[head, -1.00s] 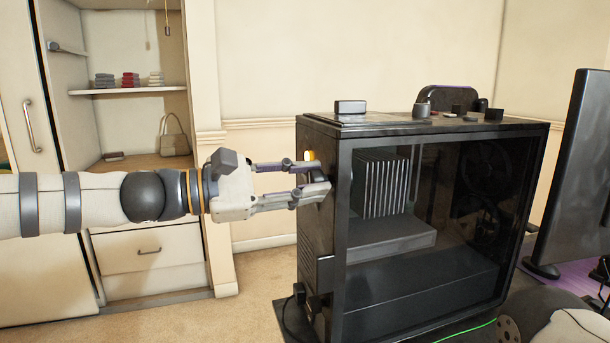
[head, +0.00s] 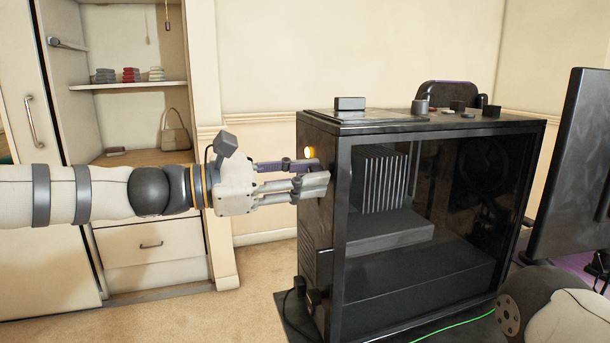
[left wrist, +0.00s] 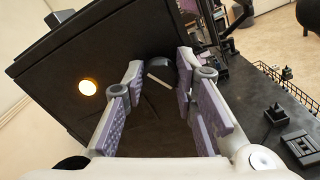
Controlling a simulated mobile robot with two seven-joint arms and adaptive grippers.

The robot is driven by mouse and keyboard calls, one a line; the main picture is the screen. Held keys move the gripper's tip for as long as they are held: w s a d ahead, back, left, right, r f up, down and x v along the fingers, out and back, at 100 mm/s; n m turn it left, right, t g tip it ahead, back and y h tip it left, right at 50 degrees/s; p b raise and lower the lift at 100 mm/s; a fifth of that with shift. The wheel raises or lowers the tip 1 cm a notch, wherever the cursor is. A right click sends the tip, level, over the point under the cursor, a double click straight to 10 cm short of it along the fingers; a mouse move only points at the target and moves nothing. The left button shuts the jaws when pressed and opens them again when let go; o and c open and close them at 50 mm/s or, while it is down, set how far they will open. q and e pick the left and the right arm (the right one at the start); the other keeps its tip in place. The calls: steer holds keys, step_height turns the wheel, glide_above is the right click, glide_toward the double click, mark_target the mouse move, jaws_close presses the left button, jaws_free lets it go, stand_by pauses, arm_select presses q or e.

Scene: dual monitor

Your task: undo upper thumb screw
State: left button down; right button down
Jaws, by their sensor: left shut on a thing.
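The black computer case (head: 420,255) stands with its narrow panel toward my left gripper (head: 318,172). In the left wrist view, the upper thumb screw (left wrist: 160,70) is a dark round knob with a white bar mark, between the two fingertips. My left gripper is shut on it, fingers pointing at the panel. The head view hides the screw behind the fingers. A glowing yellow round spot (head: 309,152) is on the panel just above the fingers, and it also shows in the left wrist view (left wrist: 88,87). My right gripper is out of view.
Small dark items, including a box (head: 350,104), lie on the case top. A monitor (head: 578,165) stands at right. A green cable (head: 452,327) lies before the case. A shelf unit (head: 128,86) is behind my left arm.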

arm_select(q)
steer(key=c, duration=1.3)
jaws_free()
steer(key=v, duration=1.2)
